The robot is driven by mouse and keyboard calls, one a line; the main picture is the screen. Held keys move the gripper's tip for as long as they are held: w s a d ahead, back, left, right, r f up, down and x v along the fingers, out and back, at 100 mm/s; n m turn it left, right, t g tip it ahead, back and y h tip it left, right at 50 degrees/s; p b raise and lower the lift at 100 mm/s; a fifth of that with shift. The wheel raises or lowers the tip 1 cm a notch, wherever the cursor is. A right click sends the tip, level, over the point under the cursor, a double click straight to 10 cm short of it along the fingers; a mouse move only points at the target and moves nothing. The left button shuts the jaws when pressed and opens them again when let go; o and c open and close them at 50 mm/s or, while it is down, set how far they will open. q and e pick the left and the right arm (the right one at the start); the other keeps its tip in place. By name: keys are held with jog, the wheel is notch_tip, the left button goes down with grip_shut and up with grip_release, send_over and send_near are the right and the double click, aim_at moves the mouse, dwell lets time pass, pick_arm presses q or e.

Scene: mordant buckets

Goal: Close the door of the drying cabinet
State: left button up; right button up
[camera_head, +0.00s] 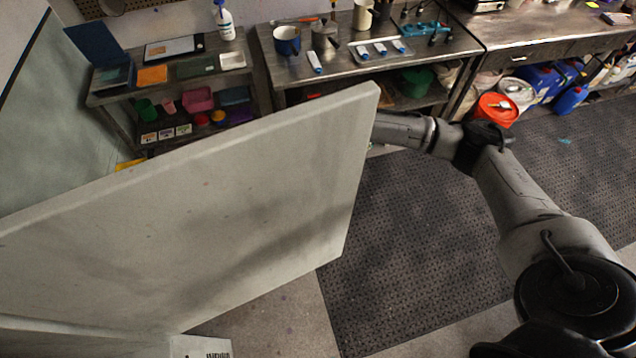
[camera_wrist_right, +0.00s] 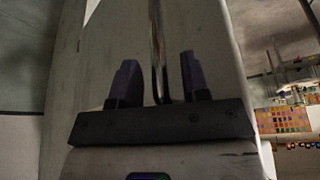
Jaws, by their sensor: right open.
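The drying cabinet's door (camera_head: 200,215) is a large pale grey panel standing open across the left and middle of the head view. My right arm reaches in from the right and passes behind the door's far edge, so the door hides my right gripper there. In the right wrist view my right gripper (camera_wrist_right: 157,68) is open, with its two dark fingers apart. A thin vertical metal bar handle (camera_wrist_right: 156,35) on the pale door face (camera_wrist_right: 105,35) shows between the fingers. I cannot tell whether they touch it. My left gripper is in neither view.
Behind the door stand a low shelf with trays (camera_head: 153,75) and a metal workbench (camera_head: 345,60) with mugs and tools. An orange-red bucket (camera_head: 497,110) and blue jugs (camera_head: 571,98) sit under the right bench. The dark floor mat (camera_head: 420,240) right of the door is clear of objects.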

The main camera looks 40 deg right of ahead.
jog(key=shift+a+f, duration=0.1)
jog(key=shift+f, duration=0.2)
jog(key=shift+s, duration=0.1)
grip_shut()
dwell(0.4)
